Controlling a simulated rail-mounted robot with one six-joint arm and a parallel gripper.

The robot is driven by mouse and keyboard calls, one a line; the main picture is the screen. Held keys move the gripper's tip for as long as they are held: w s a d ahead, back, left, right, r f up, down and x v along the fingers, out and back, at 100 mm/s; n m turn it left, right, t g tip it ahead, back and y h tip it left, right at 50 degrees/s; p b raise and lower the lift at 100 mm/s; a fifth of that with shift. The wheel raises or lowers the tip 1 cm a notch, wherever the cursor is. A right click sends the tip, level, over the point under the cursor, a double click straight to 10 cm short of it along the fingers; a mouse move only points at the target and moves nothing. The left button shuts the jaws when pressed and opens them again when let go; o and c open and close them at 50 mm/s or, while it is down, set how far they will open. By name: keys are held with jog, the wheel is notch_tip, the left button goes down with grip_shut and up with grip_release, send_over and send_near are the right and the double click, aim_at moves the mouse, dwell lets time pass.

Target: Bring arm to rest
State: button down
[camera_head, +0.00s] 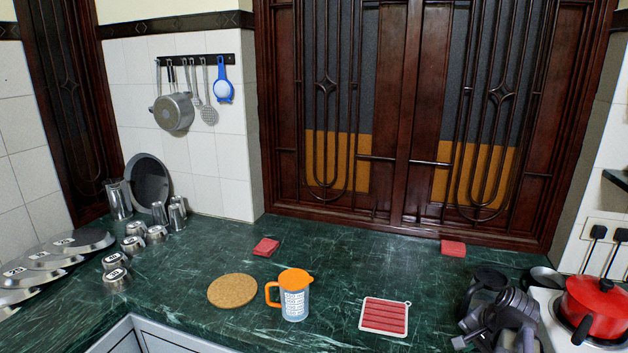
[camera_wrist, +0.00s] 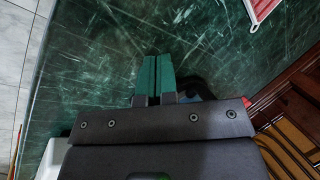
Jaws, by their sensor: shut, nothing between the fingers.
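My gripper (camera_wrist: 158,77) shows in the wrist view, its two green fingers side by side and shut with nothing between them. It is above the green marble counter (camera_wrist: 95,85). In the head view my dark grey arm is at the lower right, between the red striped pot holder and the stove; I cannot make out the fingertips there. A jug (camera_head: 294,300) with an orange lid and handle stands upright on the counter, apart from my arm. A round cork mat (camera_head: 232,291) lies bare to its left.
The red pot holder (camera_head: 384,317) lies left of my arm; its corner shows in the wrist view (camera_wrist: 262,8). A red pot (camera_head: 597,305) stands on the stove at right. Steel cups (camera_head: 133,245) and plates stand at left. The middle counter behind the jug is mostly clear.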

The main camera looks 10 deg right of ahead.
jog(key=a+n+g, duration=0.1)
jog(key=a+n, duration=0.2)
jog(key=a, duration=0.2)
jog(key=a+r+n+g+h+p, duration=0.1)
jog(key=a+n, duration=0.2)
jog(key=a, duration=0.3)
jog(key=s+a+n+g+p, duration=0.1)
jog(key=a+n, duration=0.2)
jog(key=a, duration=0.2)
jog(key=shift+a+r+g, duration=0.15)
jog(key=shift+r+g, duration=0.1)
jog(key=shift+g, duration=0.05)
jog(key=a+r+n+h+p, duration=0.1)
jog(key=a+n, duration=0.3)
jog(key=a, duration=0.8)
